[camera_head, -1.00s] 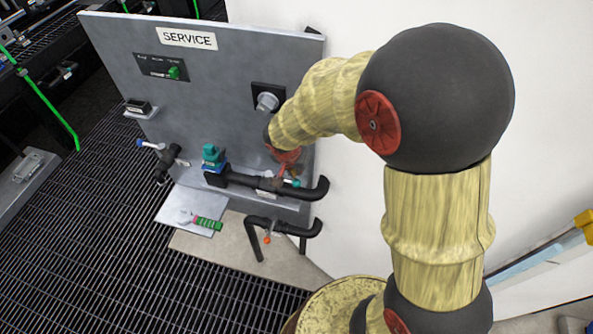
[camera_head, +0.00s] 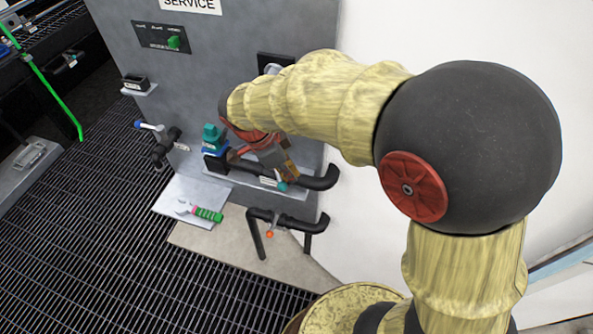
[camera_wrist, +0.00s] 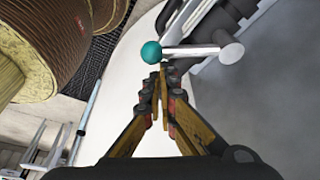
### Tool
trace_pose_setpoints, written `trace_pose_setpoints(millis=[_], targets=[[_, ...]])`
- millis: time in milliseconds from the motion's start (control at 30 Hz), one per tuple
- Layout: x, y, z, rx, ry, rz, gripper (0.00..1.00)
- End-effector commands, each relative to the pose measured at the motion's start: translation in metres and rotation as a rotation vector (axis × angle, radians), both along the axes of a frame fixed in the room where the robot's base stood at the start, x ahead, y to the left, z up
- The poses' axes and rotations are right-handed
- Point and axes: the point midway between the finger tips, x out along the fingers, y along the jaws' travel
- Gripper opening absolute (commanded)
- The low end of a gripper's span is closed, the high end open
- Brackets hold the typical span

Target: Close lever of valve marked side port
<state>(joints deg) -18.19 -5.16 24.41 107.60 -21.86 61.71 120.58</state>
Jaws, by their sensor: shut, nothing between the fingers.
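The lever with a teal ball end (camera_head: 282,186) is on the black pipe (camera_head: 318,183) low on the service panel. In the wrist view the teal ball (camera_wrist: 151,52) and its pale handle (camera_wrist: 190,51) lie across the picture just beyond my fingertips. My gripper (camera_wrist: 163,68) is shut and empty, its tips close to the handle near the ball; I cannot tell if they touch. In the head view my gripper (camera_head: 287,174) points down at this lever and partly hides its valve. No side port label is readable, so I cannot confirm which valve bears it.
A blue-ended lever (camera_head: 147,125) is at the left and an orange-ended lever (camera_head: 269,233) on a lower pipe. A teal-topped fitting (camera_head: 212,136) stands close left of my gripper. A plate with a green-handled tool (camera_head: 207,214) lies below. The grating at left is open.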

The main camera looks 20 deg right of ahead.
Motion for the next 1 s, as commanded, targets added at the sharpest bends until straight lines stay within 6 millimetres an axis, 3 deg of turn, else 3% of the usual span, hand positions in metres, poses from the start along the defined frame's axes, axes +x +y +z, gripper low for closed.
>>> trace_pose_setpoints(millis=[267,600,1000], targets=[[-0.003,0.023,0.001,0.000,0.001,-0.258,0.00],[-0.002,0.046,0.001,0.000,0.001,-0.250,0.00],[0.002,0.056,0.000,0.001,0.000,-0.251,0.00]])
